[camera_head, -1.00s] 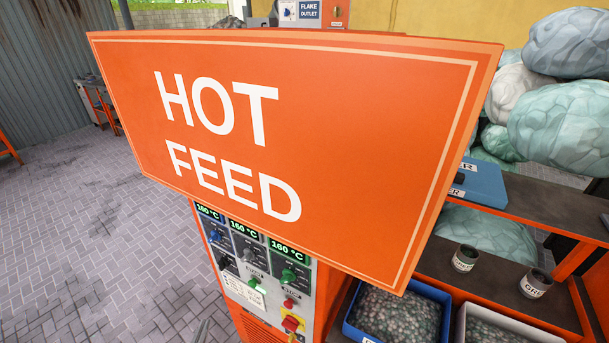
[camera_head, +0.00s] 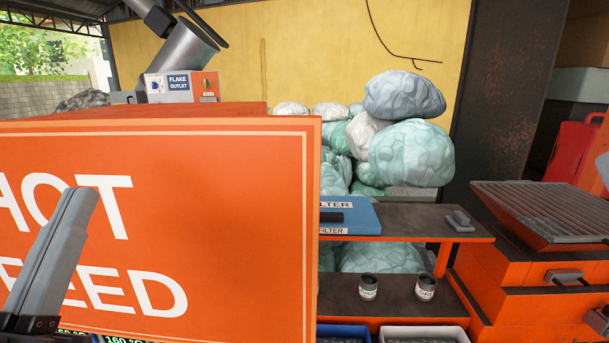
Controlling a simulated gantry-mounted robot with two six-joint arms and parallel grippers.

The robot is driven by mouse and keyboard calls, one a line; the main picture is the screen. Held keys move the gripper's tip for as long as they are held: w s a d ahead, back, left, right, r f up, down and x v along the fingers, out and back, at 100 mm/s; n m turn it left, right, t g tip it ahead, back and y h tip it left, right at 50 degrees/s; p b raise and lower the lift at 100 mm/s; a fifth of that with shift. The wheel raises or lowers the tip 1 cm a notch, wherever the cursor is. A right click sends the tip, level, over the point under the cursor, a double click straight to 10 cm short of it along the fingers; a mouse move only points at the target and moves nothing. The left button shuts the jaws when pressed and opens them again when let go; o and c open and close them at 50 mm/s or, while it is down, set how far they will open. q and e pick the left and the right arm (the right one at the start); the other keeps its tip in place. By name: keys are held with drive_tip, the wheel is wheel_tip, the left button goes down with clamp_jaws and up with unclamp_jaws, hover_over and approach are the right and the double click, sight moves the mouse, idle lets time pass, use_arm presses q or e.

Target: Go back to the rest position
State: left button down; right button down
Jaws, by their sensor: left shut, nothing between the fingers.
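My left gripper (camera_head: 76,205) is in the lower left of the head view, a grey shape pointing up and slightly right. Its fingers are shut together with nothing between them. It shows in front of the large orange HOT FEED sign (camera_head: 240,225) and covers part of the lettering; the gap between them cannot be judged. My right gripper is not in view.
The sign hides most of the machine behind it. A shelf (camera_head: 462,237) to its right holds a blue filter box (camera_head: 350,215). Two small cans (camera_head: 368,287) stand on the lower shelf (camera_head: 395,304). Bins (camera_head: 425,334) are below. An orange unit with a ribbed top (camera_head: 545,212) is at right.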

use_arm(q)
drive_tip(key=s+d+r+m+t+h, duration=0.2)
drive_tip(key=s+d+r+h, duration=0.1)
drive_tip(key=s+r, duration=0.25)
wheel_tip(320, 180, up, 16)
drive_tip(key=w+p, duration=0.1)
drive_tip(key=p, duration=1.6)
drive_tip(key=shift+w+a+n+g, duration=0.2)
drive_tip(key=shift+n+g, duration=0.1)
